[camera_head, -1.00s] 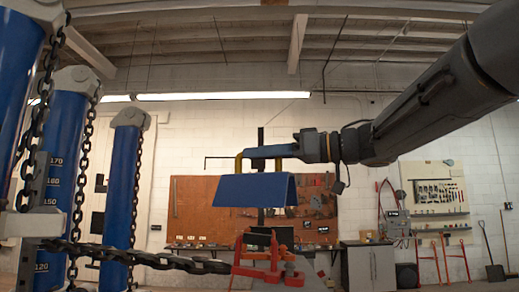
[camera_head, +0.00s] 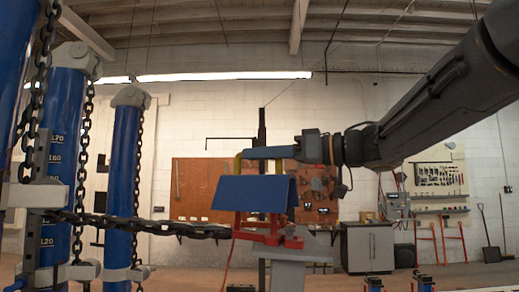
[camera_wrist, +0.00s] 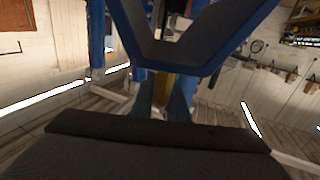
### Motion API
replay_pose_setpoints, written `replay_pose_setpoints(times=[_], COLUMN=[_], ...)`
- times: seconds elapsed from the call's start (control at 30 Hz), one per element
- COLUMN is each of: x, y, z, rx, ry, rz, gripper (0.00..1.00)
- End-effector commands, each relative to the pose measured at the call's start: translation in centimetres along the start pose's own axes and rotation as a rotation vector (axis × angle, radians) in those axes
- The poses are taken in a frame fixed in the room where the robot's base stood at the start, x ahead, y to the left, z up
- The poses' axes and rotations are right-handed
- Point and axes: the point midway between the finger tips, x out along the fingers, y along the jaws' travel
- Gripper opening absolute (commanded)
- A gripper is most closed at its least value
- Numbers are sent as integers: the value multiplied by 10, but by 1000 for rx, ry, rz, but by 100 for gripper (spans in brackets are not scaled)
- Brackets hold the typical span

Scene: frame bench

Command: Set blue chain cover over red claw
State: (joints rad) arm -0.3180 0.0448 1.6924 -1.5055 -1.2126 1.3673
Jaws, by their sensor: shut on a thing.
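The blue chain cover (camera_head: 252,193) is a folded, roof-shaped sheet with a yellow handle (camera_head: 238,166). My gripper (camera_head: 268,153) is shut on the cover at its handle and holds it from above, roughly level. The red claw (camera_head: 268,239) stands on a grey mount directly below the cover in the head view. The cover's lower edge overlaps the claw's upper part there; I cannot tell whether they touch. In the wrist view a blue angled edge (camera_wrist: 205,62) fills the top, probably the cover; the claw is not clearly seen there.
A dark chain (camera_head: 150,226) runs level from the blue posts (camera_head: 122,180) to the claw. More chains hang beside the posts at left. A grey cabinet (camera_head: 367,248) and a tool board (camera_head: 190,190) stand behind. The space right of the claw looks clear.

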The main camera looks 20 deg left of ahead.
Motion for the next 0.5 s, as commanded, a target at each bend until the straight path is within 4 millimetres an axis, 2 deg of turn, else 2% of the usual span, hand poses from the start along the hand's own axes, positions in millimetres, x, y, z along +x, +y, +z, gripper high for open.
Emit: replay_pose_setpoints(times=[0.5], x=[0], y=[-1], z=[34], rx=[-1], ry=[3], rz=[0], gripper=[0])
